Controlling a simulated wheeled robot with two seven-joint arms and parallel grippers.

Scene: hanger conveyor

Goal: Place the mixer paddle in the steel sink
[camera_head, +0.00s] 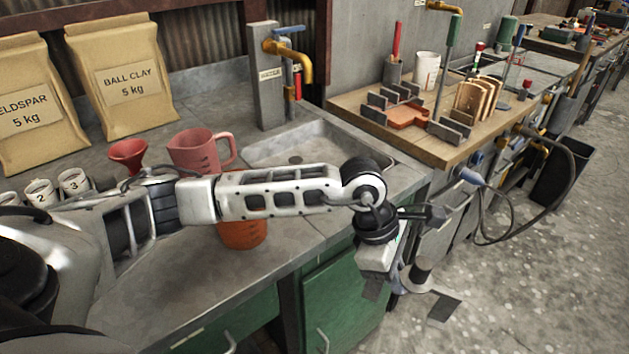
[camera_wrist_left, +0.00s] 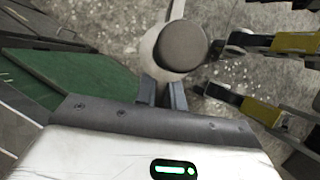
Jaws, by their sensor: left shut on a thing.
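The mixer paddle is held out over the floor, in front of the bench edge. In the head view it shows as a short dark cylinder (camera_head: 424,267) beside a pale round metal part. In the left wrist view, the paddle (camera_wrist_left: 182,46) is seen nearly end-on, its dark round end over pale metal. My left gripper (camera_head: 394,284) is shut on it; its fingers also show in the left wrist view (camera_wrist_left: 162,94). The steel sink (camera_head: 335,135) is set in the bench behind my left forearm, which hides its front part. My right gripper is not in view.
A brass tap (camera_head: 292,62) stands behind the sink. A pink jug (camera_head: 195,150), a red funnel (camera_head: 128,155) and an orange container (camera_head: 242,235) stand left of it, near my arm. A wooden-topped table (camera_head: 440,150) with tools is at right.

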